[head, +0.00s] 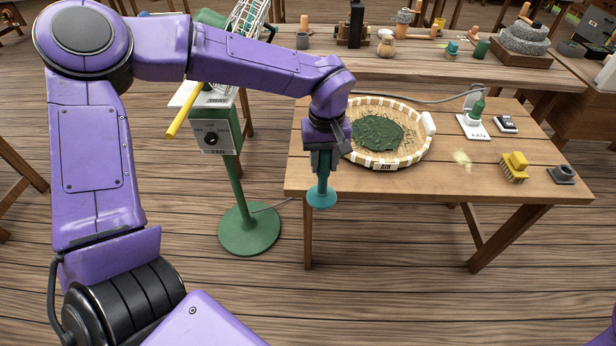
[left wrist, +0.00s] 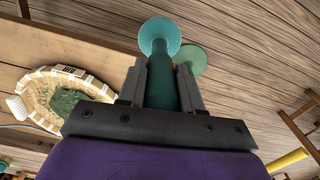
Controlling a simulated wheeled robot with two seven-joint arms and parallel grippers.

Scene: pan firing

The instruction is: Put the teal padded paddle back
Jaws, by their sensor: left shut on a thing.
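The teal padded paddle has a round disc (head: 322,198) at its lower end and hangs from my left gripper (head: 322,172), beside the front left edge of the table. My left gripper is shut on its handle; the fingers hide part of it in the head view. In the left wrist view, the dark teal handle (left wrist: 161,88) runs between the two fingers (left wrist: 161,90), with the lighter disc (left wrist: 160,36) beyond the tips. The paddle is clear of the floor. My right gripper is not in view.
A round bamboo basket (head: 426,150) with green leaves stands on the table (head: 450,182). A green stand (head: 249,232) is at left.

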